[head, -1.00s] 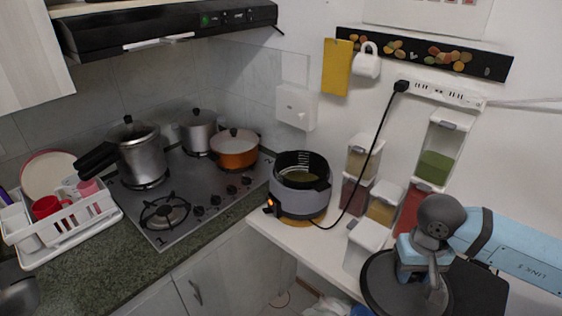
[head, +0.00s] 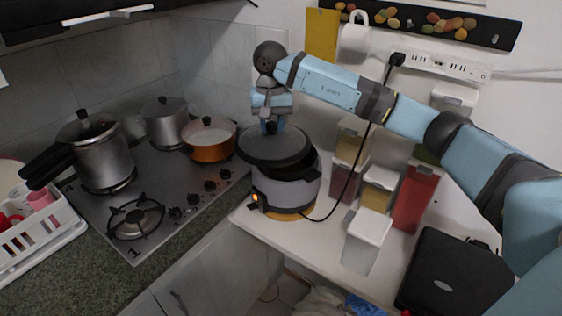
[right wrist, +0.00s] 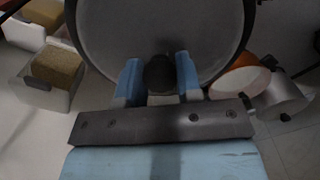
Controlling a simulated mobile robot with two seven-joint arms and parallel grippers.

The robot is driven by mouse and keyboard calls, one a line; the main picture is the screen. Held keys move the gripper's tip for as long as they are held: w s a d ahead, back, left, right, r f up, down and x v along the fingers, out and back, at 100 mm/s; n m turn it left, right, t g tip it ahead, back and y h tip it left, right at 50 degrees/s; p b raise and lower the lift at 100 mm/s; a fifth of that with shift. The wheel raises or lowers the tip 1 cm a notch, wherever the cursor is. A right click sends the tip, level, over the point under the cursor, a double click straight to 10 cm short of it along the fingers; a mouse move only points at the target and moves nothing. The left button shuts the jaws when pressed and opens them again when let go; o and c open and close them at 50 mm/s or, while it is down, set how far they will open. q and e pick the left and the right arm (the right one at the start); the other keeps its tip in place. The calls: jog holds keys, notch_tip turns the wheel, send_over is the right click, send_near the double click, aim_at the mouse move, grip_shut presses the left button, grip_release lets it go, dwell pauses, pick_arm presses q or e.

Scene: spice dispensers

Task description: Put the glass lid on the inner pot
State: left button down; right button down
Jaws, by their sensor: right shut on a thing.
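The glass lid (head: 275,147), a dark round disc with a knob, is held over the cooker (head: 286,190) on the white counter. My right gripper (head: 270,124) is shut on the lid's knob. In the right wrist view, the fingers of my right gripper (right wrist: 159,75) are on either side of the dark knob, and the lid (right wrist: 150,30) fills the top. The lid sits a little to the left of the cooker's opening and covers most of it. The black inner pot is mostly hidden under the lid. I cannot tell whether lid and pot touch. My left gripper is not in view.
An orange pot (head: 209,140) and steel pots stand on the hob (head: 150,195) to the left. Spice dispensers (head: 415,195) stand right of the cooker, with a black cable (head: 362,150) between. A black case (head: 455,275) lies at the counter's right.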

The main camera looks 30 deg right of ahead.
jog(key=w+d+r+m+b, duration=0.2)
jog(key=w+d+r+m, duration=0.25)
jog(key=d+r, duration=0.45)
notch_tip(320, 180, down, 18)
jog(key=p, duration=0.1)
jog(key=shift+w+a+f+n, duration=0.2)
jog(key=shift+a+n, duration=0.25)
jog(key=c, duration=0.8)
grip_release()
notch_tip(320, 180, up, 12)
jog(key=shift+r+b, duration=0.1)
jog(key=shift+b, duration=0.75)
